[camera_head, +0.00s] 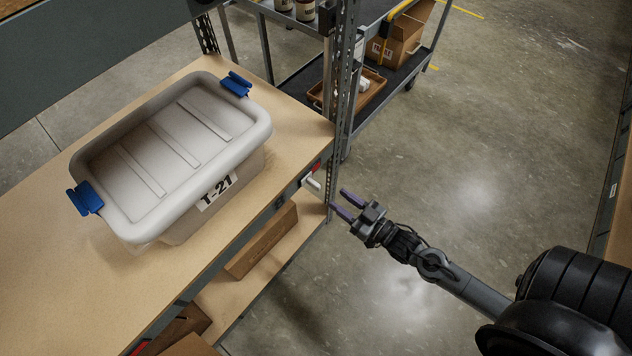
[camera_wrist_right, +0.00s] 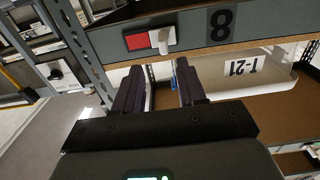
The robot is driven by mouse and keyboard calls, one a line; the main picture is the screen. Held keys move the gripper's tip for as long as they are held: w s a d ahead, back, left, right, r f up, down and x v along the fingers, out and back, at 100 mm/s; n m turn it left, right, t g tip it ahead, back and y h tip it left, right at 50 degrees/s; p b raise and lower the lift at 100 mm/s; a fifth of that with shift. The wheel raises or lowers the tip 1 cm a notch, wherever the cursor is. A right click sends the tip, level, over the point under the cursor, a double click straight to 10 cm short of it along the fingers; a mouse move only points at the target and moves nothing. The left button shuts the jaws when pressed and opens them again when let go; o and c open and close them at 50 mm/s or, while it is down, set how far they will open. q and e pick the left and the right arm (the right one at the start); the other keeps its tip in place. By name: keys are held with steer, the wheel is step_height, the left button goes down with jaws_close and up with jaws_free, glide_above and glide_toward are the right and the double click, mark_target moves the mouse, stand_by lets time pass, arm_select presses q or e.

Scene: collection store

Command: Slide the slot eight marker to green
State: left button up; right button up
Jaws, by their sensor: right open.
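The slot eight marker is on the shelf's front edge near the upright post. It shows a red face (camera_wrist_right: 138,41) with a pale slider tab (camera_wrist_right: 162,39) beside it, next to a plate marked 8 (camera_wrist_right: 221,25). In the head view the red face (camera_head: 316,167) and the pale tab (camera_head: 312,184) are small. No green shows. My right gripper (camera_head: 342,201) is open and empty, just out from the shelf edge, apart from the tab. In the wrist view its two fingers (camera_wrist_right: 158,72) point toward the tab. My left gripper is not in view.
A grey bin (camera_head: 197,150) labelled T-21 with blue latches sits on the wooden shelf (camera_head: 60,270). A perforated metal post (camera_head: 341,75) stands close by the marker. A cart (camera_head: 400,78) with boxes is behind. The floor to the right is clear.

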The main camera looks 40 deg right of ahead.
mark_target(320, 188)
steer(key=w+b, duration=0.1)
steer(key=w, duration=0.1)
steer(key=w+a, duration=0.1)
steer(key=w, duration=0.2)
steer(key=w+b, duration=0.1)
steer(key=w, duration=0.1)
steer(key=shift+w+a+f+b, duration=0.1)
steer(key=shift+w+a+b, duration=0.2)
steer(key=shift+w, duration=0.05)
steer(key=shift+w+a, duration=0.2)
steer(key=shift+w, duration=0.4)
steer(key=c, duration=0.6)
jaws_close()
